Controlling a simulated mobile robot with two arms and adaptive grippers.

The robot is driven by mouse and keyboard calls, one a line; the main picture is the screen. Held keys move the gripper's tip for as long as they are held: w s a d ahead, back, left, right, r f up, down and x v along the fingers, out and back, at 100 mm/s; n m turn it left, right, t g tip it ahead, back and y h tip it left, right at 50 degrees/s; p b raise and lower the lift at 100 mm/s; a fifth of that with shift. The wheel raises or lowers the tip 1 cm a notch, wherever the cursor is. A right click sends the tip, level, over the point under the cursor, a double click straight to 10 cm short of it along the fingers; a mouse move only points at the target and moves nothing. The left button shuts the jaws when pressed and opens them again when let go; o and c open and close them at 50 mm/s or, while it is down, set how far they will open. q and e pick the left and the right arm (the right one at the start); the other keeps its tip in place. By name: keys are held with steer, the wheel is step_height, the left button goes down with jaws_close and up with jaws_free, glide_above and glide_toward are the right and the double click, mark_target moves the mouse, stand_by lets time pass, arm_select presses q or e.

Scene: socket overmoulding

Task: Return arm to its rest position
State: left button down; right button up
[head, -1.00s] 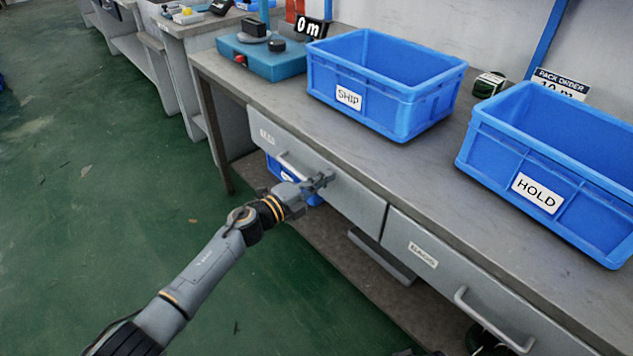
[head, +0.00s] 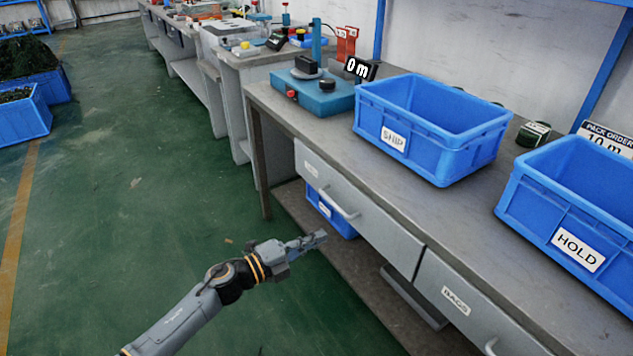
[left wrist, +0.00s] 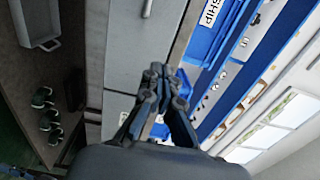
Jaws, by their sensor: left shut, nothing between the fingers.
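My left gripper (head: 314,240) is shut and empty. It hangs in front of the bench, below and to the left of the handle (head: 340,205) of the left drawer (head: 375,222), apart from it in the head view. Its closed fingers also show in the left wrist view (left wrist: 166,78), with grey drawer fronts behind them. The left drawer looks shut. My right gripper is not in the head view or the left wrist view.
The grey bench (head: 430,195) carries a blue SHIP bin (head: 440,155), a blue HOLD bin (head: 535,210) and a teal winding unit (head: 318,98). A blue bin (head: 345,222) stands under the bench.

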arm_select(q)
steer(key=s+a+f+n+y, duration=0.6)
steer(key=a+f+n+y, duration=0.15)
steer(key=f+n, duration=0.35)
steer(key=s+a+f+n+y, duration=0.7)
steer(key=a+f+n, duration=0.1)
steer(key=f+n, duration=0.35)
steer(key=s+a+f+n+g+p, duration=0.1)
steer(key=s+a+f+g+p, duration=0.1)
steer(key=s, duration=1.1)
steer(key=s+a+f+n+g+p, duration=0.2)
steer(key=s+f+g+p, duration=0.2)
steer(key=s+p, duration=0.5)
steer(key=s+a+f+n+g+p, duration=0.1)
steer(key=s+a+f+g+p, duration=0.2)
steer(key=s, duration=1.4)
step_height(320, 180, down, 4)
steer(key=p, duration=0.3)
steer(key=shift+s, duration=0.35)
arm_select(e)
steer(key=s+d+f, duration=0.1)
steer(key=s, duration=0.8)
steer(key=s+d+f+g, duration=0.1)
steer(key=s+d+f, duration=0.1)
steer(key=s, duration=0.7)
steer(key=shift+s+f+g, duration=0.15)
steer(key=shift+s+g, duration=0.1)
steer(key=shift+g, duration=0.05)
